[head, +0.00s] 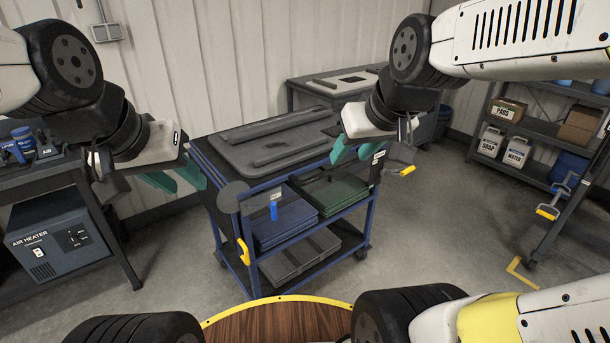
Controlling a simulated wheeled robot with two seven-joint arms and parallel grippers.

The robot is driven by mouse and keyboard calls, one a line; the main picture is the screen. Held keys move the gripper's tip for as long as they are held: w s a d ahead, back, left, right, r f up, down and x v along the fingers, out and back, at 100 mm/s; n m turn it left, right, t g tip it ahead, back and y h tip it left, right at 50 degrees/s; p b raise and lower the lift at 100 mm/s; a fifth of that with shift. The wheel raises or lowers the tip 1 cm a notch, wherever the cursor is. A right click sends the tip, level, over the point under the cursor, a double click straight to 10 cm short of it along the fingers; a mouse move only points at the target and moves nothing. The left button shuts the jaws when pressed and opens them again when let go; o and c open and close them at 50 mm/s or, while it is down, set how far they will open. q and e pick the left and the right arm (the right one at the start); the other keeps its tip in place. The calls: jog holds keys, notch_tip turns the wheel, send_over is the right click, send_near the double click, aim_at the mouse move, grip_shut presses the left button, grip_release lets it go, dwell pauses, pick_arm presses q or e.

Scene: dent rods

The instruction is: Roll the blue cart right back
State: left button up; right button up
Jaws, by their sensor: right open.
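The blue cart (365,215) stands in the middle of the head view, in front of me. Its top carries a dark grey padded mat (240,134) with dark rods lying on it. Whether either touches the cart is unclear.
A bench with an air heater (48,240) stands at left. A grey table (345,80) stands against the wall behind the cart. A shelf rack (545,100) with jugs and boxes stands at right. The floor (440,230) between cart and rack is clear.

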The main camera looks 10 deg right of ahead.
aim_at(339, 170)
jog(key=w+d+f+n+t, duration=0.1)
jog(key=w+d+f+n, duration=0.15)
jog(key=w, duration=0.65)
jog(key=w+d+f+n+t+h, duration=0.1)
jog(key=w+d+f+n+t, duration=0.15)
jog(key=w, duration=0.55)
jog(key=w+d+f+n, duration=0.1)
jog(key=w+f+n, duration=0.3)
jog(key=w, duration=0.5)
jog(key=w+d+f+n+t, duration=0.1)
jog(key=w+f+n+t, duration=0.15)
jog(key=f, duration=0.45)
jog(key=w+d+f+n+t+y, duration=0.1)
jog(key=w+d+f+n, duration=0.1)
jog(key=w+f+n, duration=0.35)
jog(key=w+d+f+n+t, duration=0.1)
jog(key=f+t, duration=0.1)
jog(key=f, duration=0.6)
jog(key=w, duration=0.2)
jog(key=w+f, duration=0.1)
jog(key=w, duration=0.2)
jog(key=w+a, duration=0.1)
jog(key=w, duration=0.1)
jog(key=shift+w+a+f, duration=0.1)
jog(key=shift+w+f, duration=0.2)
grip_shut()
